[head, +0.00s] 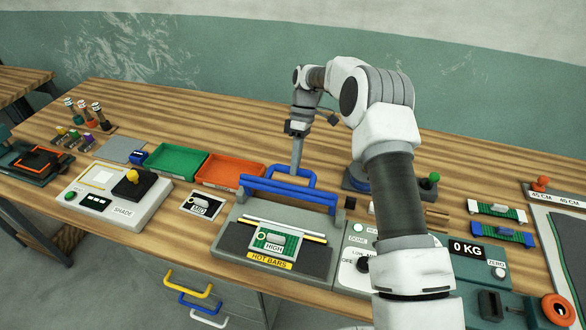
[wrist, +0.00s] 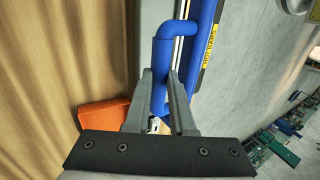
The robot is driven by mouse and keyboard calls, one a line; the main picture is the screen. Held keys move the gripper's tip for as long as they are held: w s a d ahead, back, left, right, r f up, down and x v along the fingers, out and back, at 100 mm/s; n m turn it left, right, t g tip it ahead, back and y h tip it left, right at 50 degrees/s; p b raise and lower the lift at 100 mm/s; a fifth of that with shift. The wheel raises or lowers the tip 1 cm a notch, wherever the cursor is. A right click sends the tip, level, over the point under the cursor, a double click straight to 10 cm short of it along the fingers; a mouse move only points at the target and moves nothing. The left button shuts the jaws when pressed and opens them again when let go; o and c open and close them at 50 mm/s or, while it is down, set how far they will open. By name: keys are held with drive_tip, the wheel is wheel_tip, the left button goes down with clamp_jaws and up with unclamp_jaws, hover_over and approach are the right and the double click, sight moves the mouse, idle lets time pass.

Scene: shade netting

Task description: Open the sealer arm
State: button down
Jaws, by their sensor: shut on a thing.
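The sealer (head: 322,262) is a grey bench unit with a "HOT BARS" label on its front. Its blue arm (head: 312,199) lies along the back edge of the sealer, clear of the bed, with a blue handle loop (head: 312,178) pointing back. A green pad labelled "HIGH" (head: 290,243) lies on the bed in front. My gripper (head: 296,172) reaches down to the handle from behind. In the wrist view my gripper (wrist: 165,88) has its fingers on both sides of the blue handle (wrist: 160,62), shut on it. The arm's exact angle is hard to tell.
Left of the sealer are an orange tray (head: 228,173), a green tray (head: 177,160) and a "SHADE" control box (head: 115,197). A control panel with dial (head: 357,268) and a "0 KG" scale (head: 480,262) stand right. The wood behind the trays is clear.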

drive_tip(key=shift+w+d+f, duration=0.15)
drive_tip(key=shift+d+f, duration=0.05)
drive_tip(key=shift+f, duration=0.35)
drive_tip(key=shift+w+d, duration=0.1)
drive_tip(key=shift+d, duration=0.1)
drive_tip(key=c, duration=1.2)
unclamp_jaws()
drive_tip(key=o, duration=0.4)
drive_tip(key=shift+w+f, duration=0.15)
drive_tip(key=shift+w, duration=0.15)
drive_tip(key=shift+o, duration=0.2)
drive_tip(key=shift+a+r, duration=0.1)
drive_tip(key=shift+r, duration=0.2)
drive_tip(key=v, duration=0.7)
drive_tip(key=shift+w+r, duration=0.1)
drive_tip(key=shift+r, duration=0.05)
